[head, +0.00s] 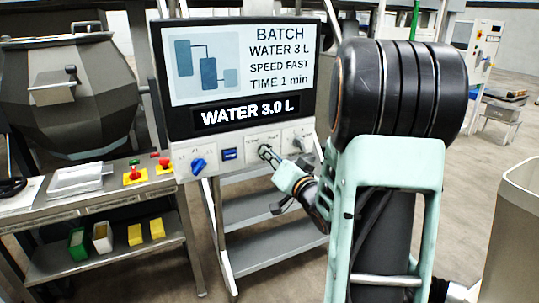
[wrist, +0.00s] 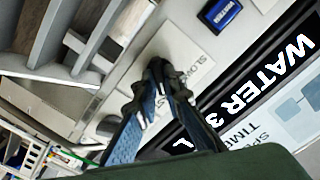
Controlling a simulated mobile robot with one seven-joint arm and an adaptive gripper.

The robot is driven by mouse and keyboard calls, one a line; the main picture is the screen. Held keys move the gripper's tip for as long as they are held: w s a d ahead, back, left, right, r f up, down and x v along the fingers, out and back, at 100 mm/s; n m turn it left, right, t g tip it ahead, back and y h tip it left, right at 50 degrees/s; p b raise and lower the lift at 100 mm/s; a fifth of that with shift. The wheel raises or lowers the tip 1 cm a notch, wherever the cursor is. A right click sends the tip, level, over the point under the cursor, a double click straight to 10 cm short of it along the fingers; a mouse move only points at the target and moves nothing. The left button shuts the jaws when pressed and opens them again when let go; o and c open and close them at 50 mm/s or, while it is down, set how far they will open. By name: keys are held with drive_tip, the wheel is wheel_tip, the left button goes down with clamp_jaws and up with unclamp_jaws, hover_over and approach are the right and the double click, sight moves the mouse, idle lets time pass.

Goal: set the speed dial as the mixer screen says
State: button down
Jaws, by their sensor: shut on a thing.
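The mixer screen (head: 290,45) reads BATCH, WATER 3 L, SPEED FAST, TIME 1 min. A black strip below it reads WATER 3.0 L. My gripper (head: 267,153) is at the control panel under the screen, right of the blue WATER button (head: 230,154). In the wrist view my gripper (wrist: 160,76) is shut at a white plate (wrist: 196,58) marked SLOW, the speed dial's plate. The fingertips hide the dial they hold, so its pointer setting cannot be read.
A blue knob (head: 198,165) sits left of the WATER button, and another control plate (head: 300,137) is right of my gripper. A steel mixer bowl (head: 68,95) stands at the left. A table (head: 70,213) below it holds red and yellow buttons (head: 134,174).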

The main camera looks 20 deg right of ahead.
idle(0.3)
drive_tip(key=c, duration=2)
unclamp_jaws()
drive_tip(key=s, duration=0.7)
drive_tip(key=shift+s+d, duration=0.15)
drive_tip(key=shift+s, duration=0.1)
